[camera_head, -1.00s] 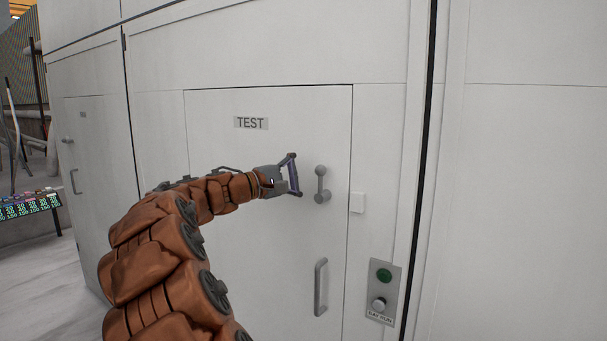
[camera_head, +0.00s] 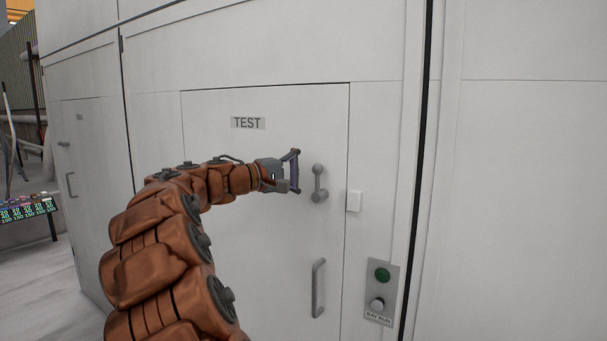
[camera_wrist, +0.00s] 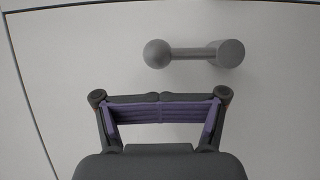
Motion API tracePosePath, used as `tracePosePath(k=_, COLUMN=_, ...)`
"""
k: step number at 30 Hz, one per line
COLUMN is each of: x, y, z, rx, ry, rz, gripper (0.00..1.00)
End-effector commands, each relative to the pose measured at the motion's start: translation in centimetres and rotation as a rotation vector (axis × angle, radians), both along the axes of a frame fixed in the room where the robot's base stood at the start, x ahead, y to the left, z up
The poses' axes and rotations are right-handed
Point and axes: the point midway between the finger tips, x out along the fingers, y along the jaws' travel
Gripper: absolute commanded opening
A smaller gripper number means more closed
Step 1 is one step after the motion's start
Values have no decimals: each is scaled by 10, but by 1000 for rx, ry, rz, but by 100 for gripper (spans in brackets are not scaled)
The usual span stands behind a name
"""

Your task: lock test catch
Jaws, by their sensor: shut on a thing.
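The test catch (camera_head: 318,183) is a grey lever on the white door marked TEST (camera_head: 248,123). In the head view it stands upright, with a small ball at its top and a thicker round boss at its lower end. The wrist view shows the catch (camera_wrist: 190,53) lying across the picture, ball at left, boss at right. My gripper (camera_head: 296,171) is just left of the catch in the head view. In the wrist view my gripper's fingers (camera_wrist: 160,100) meet in the middle, with purple inner parts. The catch is outside them, with bare door visible between.
A grey D-shaped pull handle (camera_head: 318,288) is on the door below the catch. A white block (camera_head: 354,201) sits right of the catch. A panel with a green button (camera_head: 383,275) is lower right. Another door (camera_head: 95,150) is at left.

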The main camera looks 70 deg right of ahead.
Motion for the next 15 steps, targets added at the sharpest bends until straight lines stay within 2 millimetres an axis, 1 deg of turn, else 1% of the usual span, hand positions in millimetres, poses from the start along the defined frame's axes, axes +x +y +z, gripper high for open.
tracePosePath(k=12, x=-7, y=2, z=2, rx=-25, ry=-106, rz=1, gripper=0)
tracePosePath(k=15, x=-7, y=2, z=3, rx=-24, ry=-108, rz=1, gripper=0)
